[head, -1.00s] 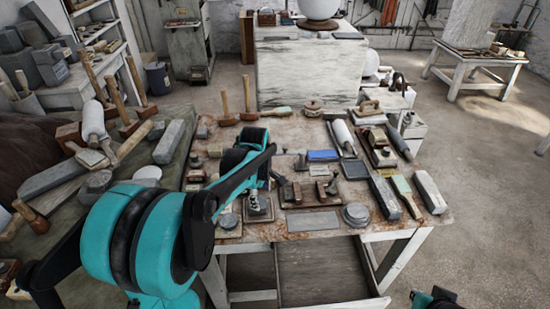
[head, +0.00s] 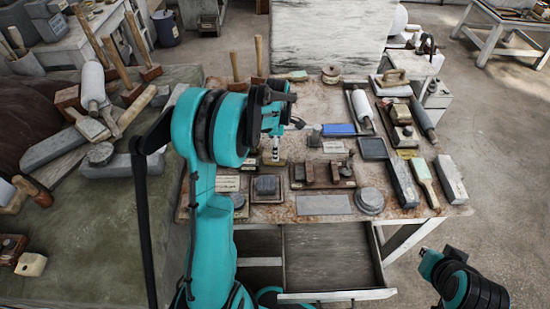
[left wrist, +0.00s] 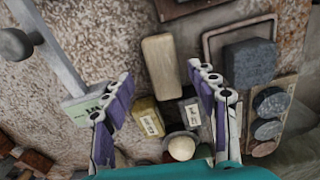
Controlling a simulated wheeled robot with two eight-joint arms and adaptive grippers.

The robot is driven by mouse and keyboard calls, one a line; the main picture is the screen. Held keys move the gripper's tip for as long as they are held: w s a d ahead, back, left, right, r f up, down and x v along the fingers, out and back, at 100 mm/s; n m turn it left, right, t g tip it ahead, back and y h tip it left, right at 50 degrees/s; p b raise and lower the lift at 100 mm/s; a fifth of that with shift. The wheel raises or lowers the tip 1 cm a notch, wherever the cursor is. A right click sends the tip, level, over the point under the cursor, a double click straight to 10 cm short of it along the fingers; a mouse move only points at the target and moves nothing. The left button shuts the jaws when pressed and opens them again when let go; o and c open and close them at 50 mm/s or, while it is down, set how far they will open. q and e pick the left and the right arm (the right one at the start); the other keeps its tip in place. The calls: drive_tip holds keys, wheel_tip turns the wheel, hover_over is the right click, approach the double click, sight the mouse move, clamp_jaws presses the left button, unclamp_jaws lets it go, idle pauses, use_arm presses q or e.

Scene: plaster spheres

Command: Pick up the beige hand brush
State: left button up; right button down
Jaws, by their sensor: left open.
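In the left wrist view, a beige oblong block with rounded edges, which looks like the hand brush (left wrist: 160,62), lies on the worn tabletop. It shows in the gap between and beyond the fingertips of my left gripper (left wrist: 161,78). The fingers are spread wide, nothing is between them, and they appear apart from the block. In the head view, my left gripper (head: 284,138) is over the left part of the table, and I cannot make out the brush there behind the arm.
Small labelled boxes (left wrist: 147,116), a dark grey block (left wrist: 250,66) and a pale round knob (left wrist: 181,148) crowd the brush. The table also holds a blue block (head: 338,129), a grey plate (head: 323,205) and mallets (head: 258,58). An open drawer (head: 330,262) juts out in front.

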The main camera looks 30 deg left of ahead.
use_arm(q)
drive_tip(key=f+b, duration=0.1)
drive_tip(key=f, duration=0.3)
drive_tip(key=shift+s+b, duration=0.2)
drive_tip(key=shift+b, duration=0.1)
drive_tip(key=shift+f, duration=0.35)
drive_tip(key=c, duration=1.3)
drive_tip(key=shift+r, duration=0.1)
drive_tip(key=shift+r, duration=0.5)
drive_tip(key=r+p, duration=0.1)
drive_tip(key=r, duration=0.1)
drive_tip(key=d+r+p, duration=0.1)
drive_tip(key=r, duration=0.1)
drive_tip(key=d+r+p, duration=0.2)
drive_tip(key=d+r, duration=0.4)
drive_tip(key=d, duration=0.4)
drive_tip(key=shift+s+d, duration=0.25)
drive_tip(key=shift+d, duration=0.1)
